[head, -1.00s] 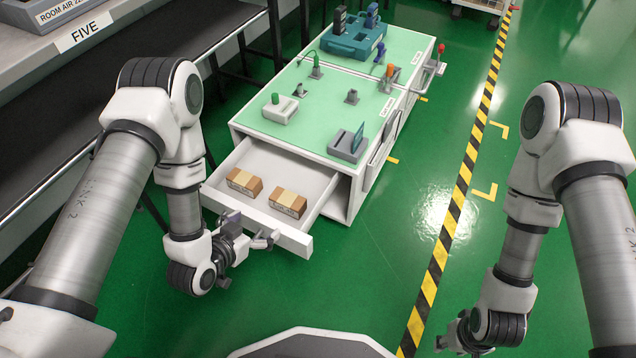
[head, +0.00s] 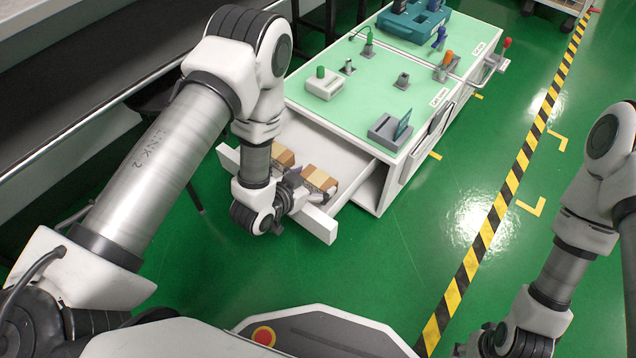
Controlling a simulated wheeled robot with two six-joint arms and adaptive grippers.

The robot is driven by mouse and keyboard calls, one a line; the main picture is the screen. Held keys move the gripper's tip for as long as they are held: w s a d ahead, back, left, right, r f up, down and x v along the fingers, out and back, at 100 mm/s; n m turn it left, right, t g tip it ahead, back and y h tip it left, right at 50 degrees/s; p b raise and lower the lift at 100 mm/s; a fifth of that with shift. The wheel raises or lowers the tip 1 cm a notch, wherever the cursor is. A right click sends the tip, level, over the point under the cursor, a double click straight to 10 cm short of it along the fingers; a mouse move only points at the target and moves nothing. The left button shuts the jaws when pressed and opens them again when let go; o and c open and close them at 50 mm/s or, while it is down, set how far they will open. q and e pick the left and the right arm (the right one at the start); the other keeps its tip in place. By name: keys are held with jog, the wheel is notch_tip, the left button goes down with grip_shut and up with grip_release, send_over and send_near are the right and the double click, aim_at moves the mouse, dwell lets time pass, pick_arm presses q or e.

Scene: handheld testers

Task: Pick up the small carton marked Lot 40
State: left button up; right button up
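Two small brown cartons lie in the open white drawer (head: 345,155). The left carton (head: 283,157) is partly hidden by my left arm. The right carton (head: 320,177) has a tan top and a paler band. I cannot read a lot marking on either. My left gripper (head: 308,190) is at the drawer's front, close to the near side of the right carton. Its fingers look spread, one towards each side of that carton; I cannot tell whether they touch it. My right gripper (head: 468,350) is at the bottom edge, mostly cut off, away from the drawer.
The drawer belongs to a white cabinet with a green top (head: 370,85). On it stand a grey-white tester (head: 325,84), a grey holder (head: 388,132) and a teal case (head: 412,22). A dark bench (head: 70,110) is at left. Green floor is clear at right.

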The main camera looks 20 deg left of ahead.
pick_arm(q)
jog(key=c, duration=0.4)
